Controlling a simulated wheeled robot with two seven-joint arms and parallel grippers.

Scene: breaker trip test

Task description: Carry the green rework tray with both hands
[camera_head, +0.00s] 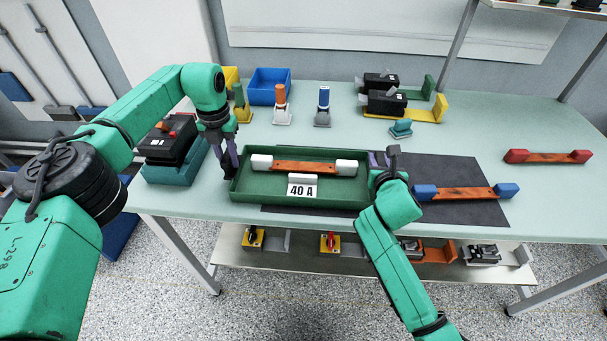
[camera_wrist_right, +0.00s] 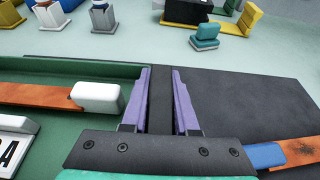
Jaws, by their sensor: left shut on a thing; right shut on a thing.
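The green rework tray (camera_head: 262,190) is at the front middle of the table, over the left part of a dark mat (camera_head: 455,168). It holds an orange-brown bar (camera_head: 305,167) with white end blocks and a white "40 A" label (camera_head: 301,191). My left gripper (camera_head: 230,160) is shut on the tray's left end. My right gripper (camera_head: 379,160) is shut on its right end; in the right wrist view its purple fingers (camera_wrist_right: 160,85) stand either side of a dark strip at that end. The tray looks about level. I cannot tell whether it touches the mat.
A blue-ended bar (camera_head: 467,193) lies on the mat just right of my right gripper. A red-ended bar (camera_head: 547,157) lies further right. A black device in a teal holder (camera_head: 172,170) stands left. Fuse-like parts (camera_head: 281,108), a blue bin (camera_head: 269,86) and black breakers (camera_head: 384,103) stand behind.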

